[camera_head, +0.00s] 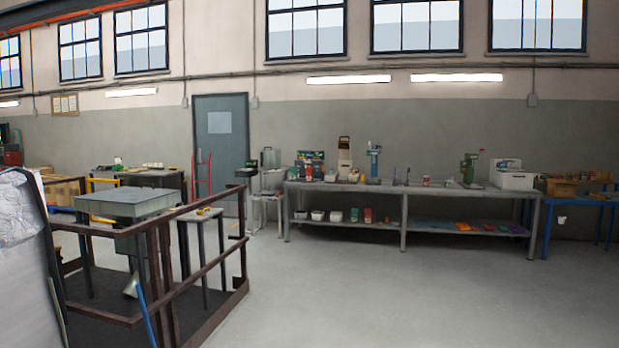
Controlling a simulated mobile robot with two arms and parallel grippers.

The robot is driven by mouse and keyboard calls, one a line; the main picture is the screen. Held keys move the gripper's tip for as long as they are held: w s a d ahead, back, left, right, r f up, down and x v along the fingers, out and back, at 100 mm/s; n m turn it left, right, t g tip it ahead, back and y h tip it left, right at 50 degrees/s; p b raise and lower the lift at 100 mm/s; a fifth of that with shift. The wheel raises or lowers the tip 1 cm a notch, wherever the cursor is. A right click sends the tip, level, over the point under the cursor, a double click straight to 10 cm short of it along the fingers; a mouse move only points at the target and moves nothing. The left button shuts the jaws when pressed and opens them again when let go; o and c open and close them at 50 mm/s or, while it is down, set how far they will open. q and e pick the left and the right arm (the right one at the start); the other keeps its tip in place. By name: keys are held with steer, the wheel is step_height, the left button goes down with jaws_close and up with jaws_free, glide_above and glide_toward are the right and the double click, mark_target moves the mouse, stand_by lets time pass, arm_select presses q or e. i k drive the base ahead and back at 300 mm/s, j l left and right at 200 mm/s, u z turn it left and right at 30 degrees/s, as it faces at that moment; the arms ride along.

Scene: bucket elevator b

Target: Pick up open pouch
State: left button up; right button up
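I cannot make out an open pouch for certain at this distance. A long grey workbench (404,191) stands against the back wall and holds several small packages and tools. Several flat, coloured items (462,226) lie on its lower shelf at the right; I cannot tell whether any is a pouch. Small white containers (318,215) stand on the lower shelf at the left. Neither of my grippers is in view.
A brown railing (165,318) surrounds a platform with a grey metal hopper (130,203) at the left. A pale wrapped bulk (25,260) fills the left edge. A blue-legged table (580,197) stands at far right. The floor (400,300) before the workbench is clear.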

mark_target(308, 170)
steer(key=i+l+z, duration=0.2)
steer(key=i, duration=0.65)
steer(key=i+l+z, duration=0.2)
steer(key=i, duration=0.7)
steer(key=i+j, duration=0.1)
steer(key=i, duration=2.3)
steer(key=i+j+u, duration=0.25)
steer(key=i+u, duration=0.15)
steer(key=i, duration=0.4)
steer(key=i+u, duration=0.4)
steer(key=i, duration=0.4)
steer(key=i+l+u, duration=0.25)
steer(key=i+u, duration=0.15)
steer(key=i, duration=0.35)
steer(key=i+z, duration=0.2)
steer(key=i, duration=0.35)
steer(key=i+z, duration=0.25)
steer(key=i, duration=0.3)
steer(key=i+j+z, duration=0.2)
steer(key=i, duration=0.3)
steer(key=i+j+z, duration=0.2)
steer(key=i, duration=0.35)
steer(key=i+u, duration=0.2)
steer(key=i, duration=0.45)
steer(key=i+l+u, duration=0.25)
steer(key=i, duration=0.4)
